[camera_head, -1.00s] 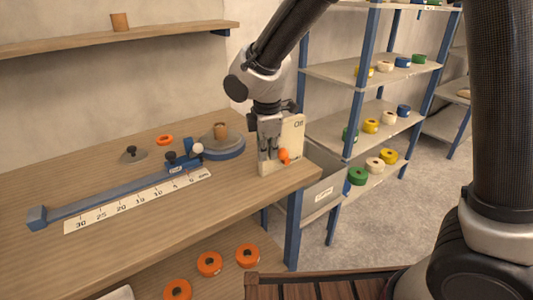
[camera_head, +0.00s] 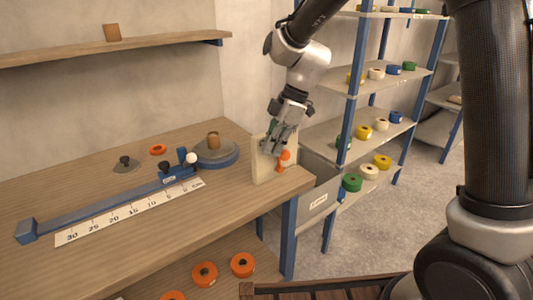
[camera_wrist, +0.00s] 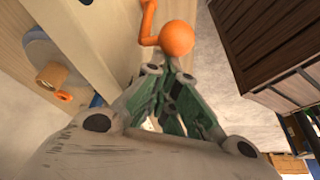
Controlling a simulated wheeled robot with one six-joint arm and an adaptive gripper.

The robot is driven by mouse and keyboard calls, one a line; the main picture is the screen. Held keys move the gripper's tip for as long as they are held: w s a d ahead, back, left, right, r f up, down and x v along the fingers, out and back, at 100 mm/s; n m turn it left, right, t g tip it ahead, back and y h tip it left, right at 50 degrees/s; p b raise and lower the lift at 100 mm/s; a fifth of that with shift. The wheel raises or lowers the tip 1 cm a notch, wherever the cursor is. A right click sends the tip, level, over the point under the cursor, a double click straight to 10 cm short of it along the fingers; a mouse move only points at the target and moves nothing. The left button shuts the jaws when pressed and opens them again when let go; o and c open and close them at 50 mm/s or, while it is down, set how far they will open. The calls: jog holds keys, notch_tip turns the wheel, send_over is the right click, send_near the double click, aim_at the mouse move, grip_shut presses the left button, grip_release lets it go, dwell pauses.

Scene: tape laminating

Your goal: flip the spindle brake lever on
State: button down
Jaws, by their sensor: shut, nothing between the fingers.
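The spindle brake lever is orange with a round ball knob (camera_head: 285,155). It sits on the pale upright panel (camera_head: 259,172) at the right end of the bench. In the head view the knob stands above the lower end of its stem. The ball (camera_wrist: 176,38) and stem also show large in the wrist view. My gripper (camera_head: 268,149) is shut and empty, tilted in front of the panel beside the knob. In the wrist view its fingertips (camera_wrist: 173,76) are just below the ball; I cannot tell whether they touch. The panel's lettering is hidden.
A grey disc on a blue base (camera_head: 218,156) carries a tan roll, left of the panel. A blue rail with a white scale (camera_head: 130,211) runs along the bench. Shelves with coloured rolls (camera_head: 377,150) stand behind on the right. Orange rolls (camera_head: 205,274) lie below the bench.

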jog(key=d, duration=0.1)
jog(key=w+g+y, duration=0.1)
jog(key=d+y, duration=0.1)
jog(key=shift+w+d+r+g, duration=0.25)
jog(key=shift+w+d+g, duration=0.05)
jog(key=shift+w, duration=0.1)
jog(key=shift+w+d+f+m+g+y, duration=0.1)
jog(key=shift+w+d+g+y, duration=0.35)
jog(key=shift+d+y, duration=0.3)
jog(key=shift+w+d+f+m+g+y, duration=0.1)
jog(key=shift+w+d+g+y, duration=0.25)
jog(key=shift+w+d+y, duration=0.25)
jog(key=shift+w+d+f+m+g+y, duration=0.1)
jog(key=shift+w+d+g+y, duration=0.3)
jog(key=shift+d+y, duration=0.4)
jog(key=shift+d, duration=0.1)
jog(key=v, duration=1.2)
jog(key=shift+r, duration=0.1)
